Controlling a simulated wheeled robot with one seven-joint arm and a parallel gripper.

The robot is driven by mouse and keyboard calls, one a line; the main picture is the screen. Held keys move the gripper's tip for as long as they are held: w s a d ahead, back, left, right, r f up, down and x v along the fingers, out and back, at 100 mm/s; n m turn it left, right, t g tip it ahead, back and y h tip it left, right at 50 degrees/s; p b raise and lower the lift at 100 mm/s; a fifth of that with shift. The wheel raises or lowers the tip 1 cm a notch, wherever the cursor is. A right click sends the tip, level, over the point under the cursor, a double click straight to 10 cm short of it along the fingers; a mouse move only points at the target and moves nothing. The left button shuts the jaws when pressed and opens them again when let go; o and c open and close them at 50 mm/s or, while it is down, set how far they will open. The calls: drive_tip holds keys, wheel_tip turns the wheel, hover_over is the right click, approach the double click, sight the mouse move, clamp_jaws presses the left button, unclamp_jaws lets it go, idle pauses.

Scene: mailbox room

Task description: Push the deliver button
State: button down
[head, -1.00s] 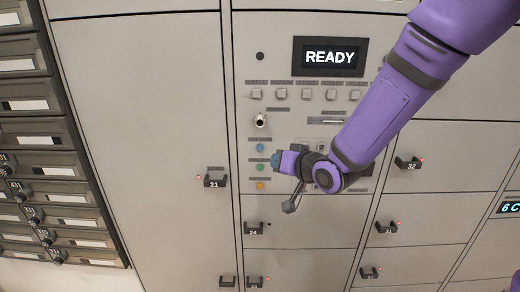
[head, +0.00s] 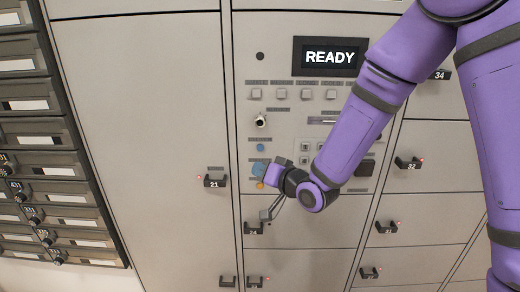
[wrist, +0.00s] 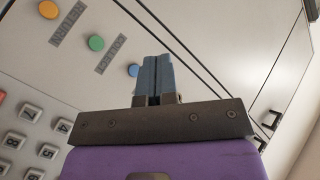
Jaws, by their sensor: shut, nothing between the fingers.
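A column of three round buttons is on the grey locker panel: blue (head: 260,147), green (wrist: 96,42) and orange (head: 260,186). The blue (wrist: 133,70) and orange (wrist: 48,9) ones also show in the wrist view. In the wrist view the fingertips (wrist: 153,60) are just right of the blue button. I cannot tell whether they touch the panel.
A screen (head: 331,57) reads "READY" above a row of square buttons. A key lock (head: 261,120) is above the blue button. A keypad (wrist: 35,135) lies right of the column in the head view. Locker handles such as number 21 (head: 215,181) stick out nearby.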

approach(250, 151)
drive_tip(key=shift+w+a+f, duration=0.15)
drive_tip(key=shift+w+a, duration=0.4)
drive_tip(key=shift+a, duration=0.3)
drive_tip(key=shift+w+a+f, duration=0.15)
drive_tip(key=shift+w+a, duration=0.35)
drive_tip(key=shift+a, duration=0.4)
drive_tip(key=shift+w, duration=0.2)
idle(0.7)
drive_tip(key=shift+w, duration=0.2)
drive_tip(key=shift+w, duration=0.4)
idle(0.7)
drive_tip(key=shift+s, duration=0.8)
drive_tip(key=shift+s, duration=0.15)
drive_tip(key=shift+s+a, duration=0.1)
drive_tip(key=shift+s, duration=2.3)
